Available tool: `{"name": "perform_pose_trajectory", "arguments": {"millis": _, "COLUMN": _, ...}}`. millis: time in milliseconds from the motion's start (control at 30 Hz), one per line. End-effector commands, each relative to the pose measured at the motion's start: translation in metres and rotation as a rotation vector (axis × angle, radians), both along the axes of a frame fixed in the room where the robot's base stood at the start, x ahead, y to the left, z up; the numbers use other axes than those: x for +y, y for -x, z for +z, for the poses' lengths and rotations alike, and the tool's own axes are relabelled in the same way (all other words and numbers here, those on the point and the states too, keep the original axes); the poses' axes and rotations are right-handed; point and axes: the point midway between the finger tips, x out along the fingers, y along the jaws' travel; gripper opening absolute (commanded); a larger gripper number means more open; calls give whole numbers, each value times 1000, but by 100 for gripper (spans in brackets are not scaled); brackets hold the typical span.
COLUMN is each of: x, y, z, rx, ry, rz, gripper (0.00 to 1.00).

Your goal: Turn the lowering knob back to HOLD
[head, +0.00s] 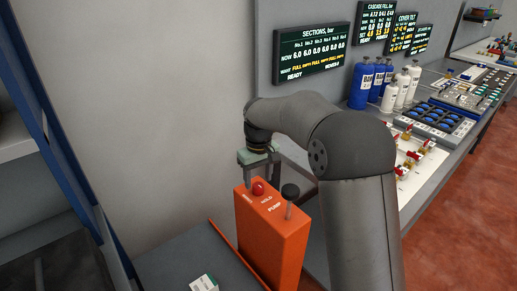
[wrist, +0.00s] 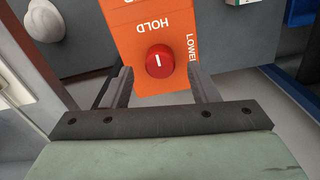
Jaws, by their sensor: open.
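The red lowering knob (wrist: 159,61) sits on the face of an orange box (wrist: 125,22). It carries a small white mark; I cannot tell for sure which label the mark points at. In the wrist view HOLD is printed upside down above the knob and LOWER runs along the right. In the head view the red knob (head: 258,188) shows on top of the box (head: 277,240). My gripper (wrist: 160,72) is open, one finger on each side of the knob, with gaps between. In the head view my gripper (head: 257,165) is just above the box's far end.
A black knob on a post (head: 290,192) stands on the same box beside the PUMP label. A grey wall is behind. A blue frame (head: 65,140) stands at left. Bottles (head: 361,85), panels and valves fill the bench at right. A small white-and-green item (head: 204,283) lies in front.

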Motion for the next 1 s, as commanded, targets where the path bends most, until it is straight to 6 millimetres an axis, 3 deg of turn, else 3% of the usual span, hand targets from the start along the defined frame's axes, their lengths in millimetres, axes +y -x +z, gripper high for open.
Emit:
{"name": "perform_pose_trajectory", "arguments": {"millis": 300, "x": 0, "y": -1, "z": 80, "rx": -5, "ry": -1, "rz": 1, "gripper": 54}}
{"name": "perform_pose_trajectory", "arguments": {"millis": 500, "x": 0, "y": -1, "z": 121, "rx": -5, "ry": -2, "rz": 1, "gripper": 54}}
{"name": "perform_pose_trajectory", "arguments": {"millis": 700, "x": -1, "y": -1, "z": 142, "rx": -2, "ry": -1, "rz": 1, "gripper": 54}}
{"name": "perform_pose_trajectory", "arguments": {"millis": 1000, "x": -1, "y": -1, "z": 146, "rx": -1, "ry": -1, "rz": 1, "gripper": 54}}
